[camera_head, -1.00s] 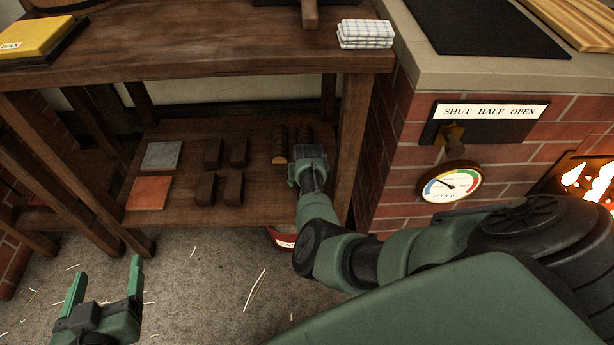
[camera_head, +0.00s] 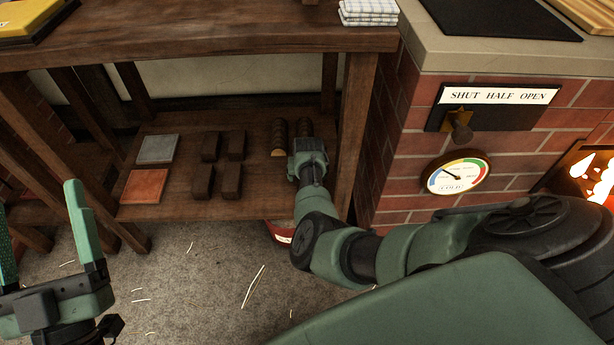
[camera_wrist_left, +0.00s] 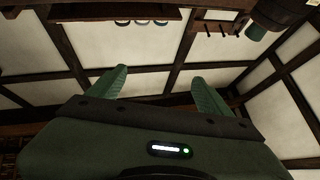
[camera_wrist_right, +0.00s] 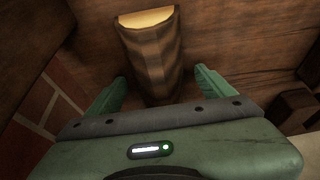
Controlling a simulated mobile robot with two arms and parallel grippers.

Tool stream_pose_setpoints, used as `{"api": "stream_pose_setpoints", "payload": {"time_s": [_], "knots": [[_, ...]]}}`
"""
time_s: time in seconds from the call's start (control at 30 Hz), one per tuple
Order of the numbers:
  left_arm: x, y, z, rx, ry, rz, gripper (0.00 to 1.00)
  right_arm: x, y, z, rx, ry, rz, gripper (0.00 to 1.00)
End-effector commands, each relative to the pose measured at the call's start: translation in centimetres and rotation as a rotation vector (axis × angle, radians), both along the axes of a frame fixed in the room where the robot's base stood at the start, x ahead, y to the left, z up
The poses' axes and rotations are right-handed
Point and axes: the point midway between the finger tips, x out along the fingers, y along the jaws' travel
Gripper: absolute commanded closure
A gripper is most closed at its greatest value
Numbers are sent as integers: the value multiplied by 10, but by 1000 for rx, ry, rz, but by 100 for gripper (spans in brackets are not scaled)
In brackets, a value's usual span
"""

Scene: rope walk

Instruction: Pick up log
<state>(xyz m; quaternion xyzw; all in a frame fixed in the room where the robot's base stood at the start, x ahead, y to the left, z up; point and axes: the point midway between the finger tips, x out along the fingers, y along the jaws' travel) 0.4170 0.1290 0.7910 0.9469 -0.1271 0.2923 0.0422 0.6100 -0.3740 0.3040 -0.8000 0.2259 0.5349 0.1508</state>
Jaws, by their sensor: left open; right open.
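In the right wrist view, one log (camera_wrist_right: 152,62) with a pale end lies ahead, in line with the gap between the open fingers of my right gripper (camera_wrist_right: 160,88). Whether the fingers reach around it I cannot tell. My left gripper (camera_head: 42,220) is open and empty, low at the left; its open fingers also show in the left wrist view (camera_wrist_left: 160,82).
The lower shelf (camera_head: 260,205) also holds several dark blocks (camera_head: 221,162), a grey slab (camera_head: 158,149) and an orange slab (camera_head: 145,186). A table leg (camera_head: 352,140) and the brick stove (camera_head: 405,145) stand right of my right gripper. A red container (camera_head: 279,232) sits below.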

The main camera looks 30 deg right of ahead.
Motion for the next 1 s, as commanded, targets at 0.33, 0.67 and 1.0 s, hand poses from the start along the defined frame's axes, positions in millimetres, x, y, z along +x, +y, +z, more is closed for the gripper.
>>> {"api": "stream_pose_setpoints", "payload": {"time_s": [0.33,0.67,1.0], "knots": [[0,0,0,0,1,0,21,0,0,0,0,0,0,61],[0,0,0,1,2,0,21,0,0,1,-1,-1,0,93],[13,0,-20,37,133,7,21,2,2,9,-1,-1,0,93]]}}
